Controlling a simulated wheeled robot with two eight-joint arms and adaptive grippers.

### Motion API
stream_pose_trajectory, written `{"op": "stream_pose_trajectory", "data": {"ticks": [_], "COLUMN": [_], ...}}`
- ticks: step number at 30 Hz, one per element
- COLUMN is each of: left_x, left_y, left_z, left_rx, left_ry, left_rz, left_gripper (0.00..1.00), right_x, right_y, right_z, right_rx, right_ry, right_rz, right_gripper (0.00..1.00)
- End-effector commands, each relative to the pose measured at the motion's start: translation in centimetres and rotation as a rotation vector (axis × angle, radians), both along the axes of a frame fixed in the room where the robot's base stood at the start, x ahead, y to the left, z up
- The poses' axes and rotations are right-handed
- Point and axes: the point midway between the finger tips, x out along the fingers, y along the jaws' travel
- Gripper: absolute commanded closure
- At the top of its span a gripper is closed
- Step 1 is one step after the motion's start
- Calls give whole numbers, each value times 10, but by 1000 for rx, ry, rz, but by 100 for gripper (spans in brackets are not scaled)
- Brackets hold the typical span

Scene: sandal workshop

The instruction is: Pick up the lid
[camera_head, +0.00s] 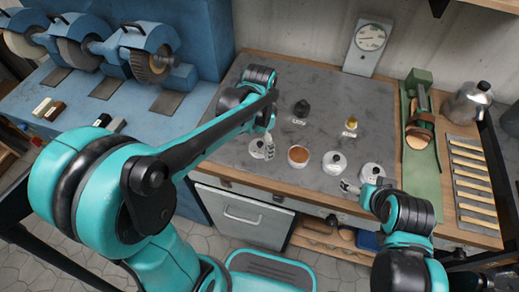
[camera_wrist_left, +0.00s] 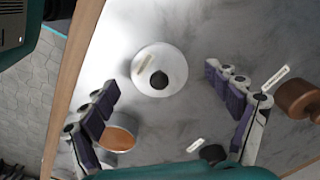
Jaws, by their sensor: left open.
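The lid is a round white disc with a black knob; it lies on the grey worktop (camera_head: 378,110) and shows whole in the left wrist view (camera_wrist_left: 175,60). In the head view the lid (camera_head: 256,150) is at the left, partly behind my gripper's fingers. My left gripper (camera_head: 269,146) is open above it; in the wrist view its two fingers (camera_wrist_left: 160,86) stand apart on either side of the lid, with nothing held. An open white pot with orange-brown contents (camera_head: 298,156) stands just right of the lid. My right gripper (camera_head: 349,187) is near the front edge; its opening is unclear.
A green stand with a sandal (camera_head: 419,140) is at the right. Grinders (camera_head: 150,60) are at the left.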

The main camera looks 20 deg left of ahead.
Motion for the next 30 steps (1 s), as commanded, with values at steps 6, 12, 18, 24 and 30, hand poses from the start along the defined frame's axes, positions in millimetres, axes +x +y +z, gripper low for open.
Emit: {"op": "stream_pose_trajectory", "data": {"ticks": [6,12,18,24,30], "left_x": [0,0,0,0,0], "left_y": [0,0,0,0,0], "left_z": [-6,-6,-6,-5,9], "left_rx": [0,0,0,-1,0], "left_ry": [0,0,0,-1,0], "left_rz": [0,0,0,0,0], "left_gripper": [12,51,56,56,56], "right_x": [0,0,0,0,0], "right_y": [0,0,0,0,0], "right_z": [-2,-2,-2,-2,6], "right_rx": [0,0,0,0,0], "right_ry": [0,0,0,0,0], "right_rz": [0,0,0,0,0], "right_gripper": [17,17,17,17,17]}}
